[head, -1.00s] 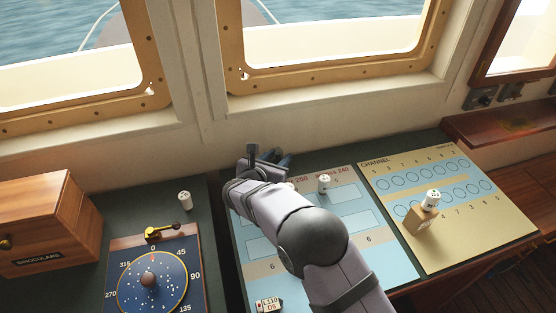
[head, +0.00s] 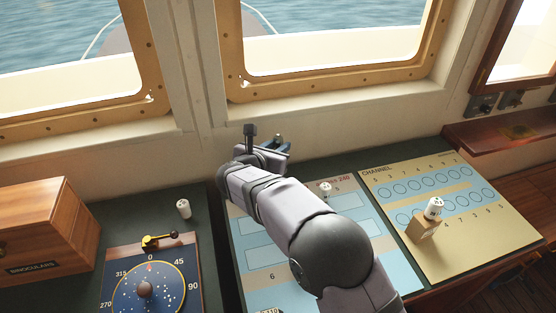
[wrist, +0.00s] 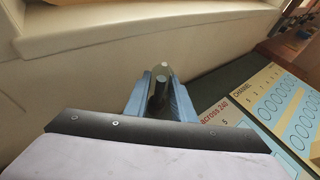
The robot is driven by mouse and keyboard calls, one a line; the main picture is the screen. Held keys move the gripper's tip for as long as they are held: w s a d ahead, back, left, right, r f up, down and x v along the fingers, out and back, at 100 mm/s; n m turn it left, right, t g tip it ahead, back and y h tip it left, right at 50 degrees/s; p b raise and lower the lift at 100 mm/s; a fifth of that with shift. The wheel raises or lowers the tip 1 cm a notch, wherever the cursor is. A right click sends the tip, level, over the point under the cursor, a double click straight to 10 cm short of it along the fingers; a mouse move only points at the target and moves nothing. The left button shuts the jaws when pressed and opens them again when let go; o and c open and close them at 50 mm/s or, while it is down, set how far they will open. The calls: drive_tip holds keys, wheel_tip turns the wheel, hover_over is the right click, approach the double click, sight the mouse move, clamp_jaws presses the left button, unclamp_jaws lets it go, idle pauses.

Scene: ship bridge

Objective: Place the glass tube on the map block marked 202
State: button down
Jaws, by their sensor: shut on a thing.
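My gripper (head: 279,143) is raised beyond the far edge of the blue chart, near the wall below the windows. In the wrist view its blue fingers (wrist: 160,92) are shut on a grey, round-ended cylinder (wrist: 160,88), which looks like the glass tube. It is held clear of the counter. In the head view the tube cannot be made out clearly at the fingertips. The blue chart (head: 262,290) has pale rectangular blocks and printed numbers; part of it is hidden by my arm. I cannot read a 202 on any block.
A white marked cylinder (head: 325,189) stands on the blue chart, another (head: 183,208) on the dark counter. A third (head: 434,207) is at a wooden block (head: 421,229) on the tan CHANNEL board (head: 480,235). A compass dial (head: 150,290) and binoculars box (head: 45,235) are left.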

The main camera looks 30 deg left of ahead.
drive_tip(key=shift+r, duration=1.35)
